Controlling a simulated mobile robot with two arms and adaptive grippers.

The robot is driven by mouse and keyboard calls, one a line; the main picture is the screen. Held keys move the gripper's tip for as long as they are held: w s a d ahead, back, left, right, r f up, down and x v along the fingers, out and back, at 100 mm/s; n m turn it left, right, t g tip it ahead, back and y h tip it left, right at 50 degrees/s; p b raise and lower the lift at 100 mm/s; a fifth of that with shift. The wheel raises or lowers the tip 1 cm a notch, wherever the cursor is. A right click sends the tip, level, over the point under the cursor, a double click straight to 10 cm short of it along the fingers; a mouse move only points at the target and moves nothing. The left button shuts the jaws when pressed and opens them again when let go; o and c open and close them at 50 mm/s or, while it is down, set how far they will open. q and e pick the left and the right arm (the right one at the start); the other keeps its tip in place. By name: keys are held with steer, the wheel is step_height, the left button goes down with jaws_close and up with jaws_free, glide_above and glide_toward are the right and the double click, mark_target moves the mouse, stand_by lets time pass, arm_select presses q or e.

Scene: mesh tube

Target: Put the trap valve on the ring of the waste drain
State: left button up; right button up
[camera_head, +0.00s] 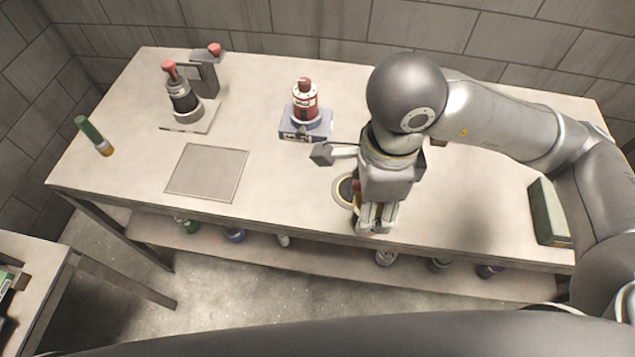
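A pale yellow ring with a dark centre (342,191) lies at the table's front edge, partly hidden by my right gripper; it looks like the ring of the waste drain. My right gripper (376,218) points down just right of the ring. Its fingertips are small and seen from above, so whether it holds anything does not show. A red spot shows between ring and gripper. A red valve-like body with a red knob (305,102) stands upright on a blue-grey block. A dark one with a red knob (180,96) stands further left. Which is the trap valve is unclear. My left gripper is out of view.
A grey square plate (207,172) lies at front left. A green-handled tool (94,136) lies at the left edge. A grey bracket (203,77) stands at back left. A green block (549,212) lies at the right end. Several items sit on the lower shelf (315,262).

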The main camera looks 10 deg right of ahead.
steer(key=shift+w+a, duration=0.1)
steer(key=shift+a, duration=0.15)
steer(key=w+f+p, duration=0.1)
steer(key=w+f, duration=0.2)
steer(key=w, duration=0.1)
steer(key=w+d+f+p, duration=0.1)
steer(key=w+f, duration=0.3)
steer(key=w, duration=0.1)
steer(key=w+d+f+p, duration=0.1)
steer(key=w+f, duration=0.2)
steer(key=w, duration=0.1)
steer(key=shift+w+f, duration=0.15)
steer(key=shift+w, duration=0.1)
step_height(320, 180, down, 2)
steer(key=shift+f+p, duration=0.1)
steer(key=shift+p, duration=0.35)
steer(key=shift+f, duration=0.15)
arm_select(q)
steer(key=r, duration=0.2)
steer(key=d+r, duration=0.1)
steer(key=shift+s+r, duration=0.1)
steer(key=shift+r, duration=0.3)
arm_select(e)
steer(key=shift+f, duration=0.1)
